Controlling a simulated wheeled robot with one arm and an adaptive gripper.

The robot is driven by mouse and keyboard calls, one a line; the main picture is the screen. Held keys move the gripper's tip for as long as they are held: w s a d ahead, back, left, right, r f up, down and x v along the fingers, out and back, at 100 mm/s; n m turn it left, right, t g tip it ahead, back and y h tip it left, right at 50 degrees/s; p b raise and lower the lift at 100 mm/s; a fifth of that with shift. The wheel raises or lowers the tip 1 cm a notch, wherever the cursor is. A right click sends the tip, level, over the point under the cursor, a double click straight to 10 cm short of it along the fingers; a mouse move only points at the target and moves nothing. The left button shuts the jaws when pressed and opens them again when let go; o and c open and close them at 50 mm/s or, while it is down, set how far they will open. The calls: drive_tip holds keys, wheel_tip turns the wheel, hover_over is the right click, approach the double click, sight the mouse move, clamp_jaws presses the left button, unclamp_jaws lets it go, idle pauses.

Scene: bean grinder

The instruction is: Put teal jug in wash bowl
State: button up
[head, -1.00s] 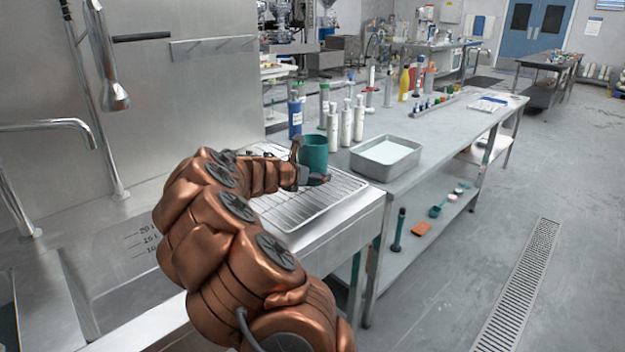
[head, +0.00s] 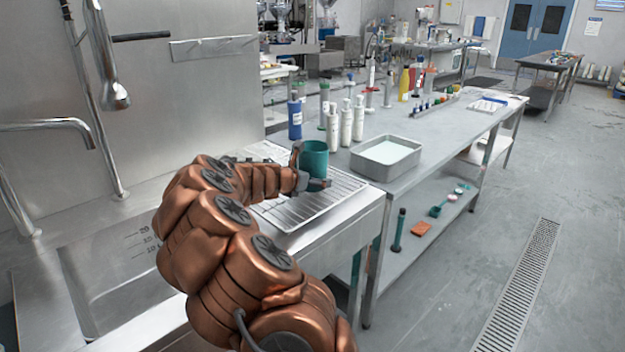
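The teal jug (head: 314,162) is upright over the wire drying rack (head: 335,200). I cannot tell whether its base touches the rack. My gripper (head: 307,170) has one finger at the jug's left side and one low across its front, and appears shut on it. Contact on the far side is hidden. The wash bowl appears to be the grey rectangular tub (head: 362,168) holding pale liquid, on the bench to the right of the jug, apart from it.
White bottles (head: 346,124) and a blue bottle (head: 295,118) stand behind the jug, left of the tub. A sink (head: 120,275) with level marks is at the left. The bench (head: 440,133) has free room right of the tub. An orange sponge (head: 421,229) lies on the lower shelf.

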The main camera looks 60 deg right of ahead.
drive_tip(key=shift+v, duration=6)
drive_tip(key=shift+s, duration=0.1)
